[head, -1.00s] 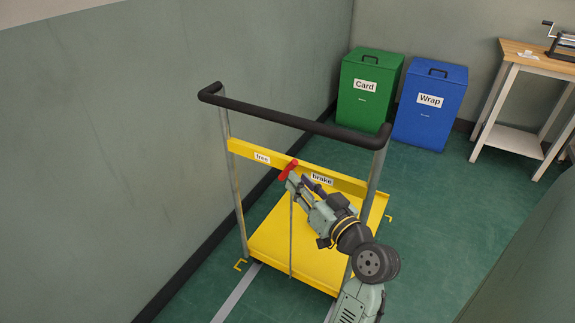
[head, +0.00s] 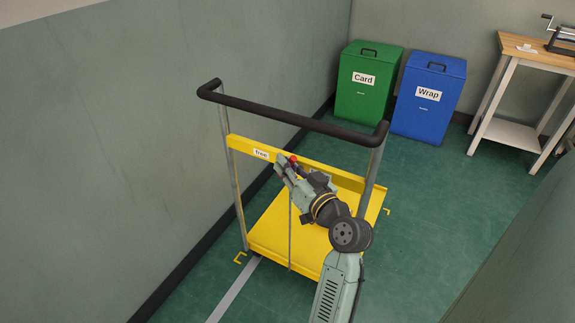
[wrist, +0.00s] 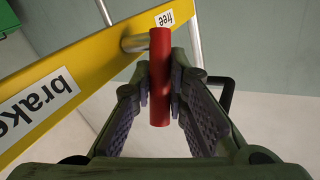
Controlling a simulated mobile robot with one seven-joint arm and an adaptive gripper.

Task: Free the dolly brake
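The yellow dolly (head: 350,178) has a crossbar with a "free" label (head: 261,154) at the left. The "brake" label (wrist: 38,104) shows upside down in the wrist view and is hidden behind my arm in the head view. A red lever handle (head: 293,159) stands on a short silver shaft (wrist: 137,43) between the labels. In the wrist view, the red handle (wrist: 160,75) lies between my gripper's fingers (wrist: 161,85), with the tips against both its sides. My gripper looks shut on it. In the head view, my gripper (head: 282,168) covers most of the handle.
A black push handle (head: 290,115) spans the dolly's posts above my arm. A wall (head: 110,150) stands at the left. Green (head: 368,95) and blue (head: 428,105) bins and a workbench (head: 530,60) stand behind. Floor to the right is clear.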

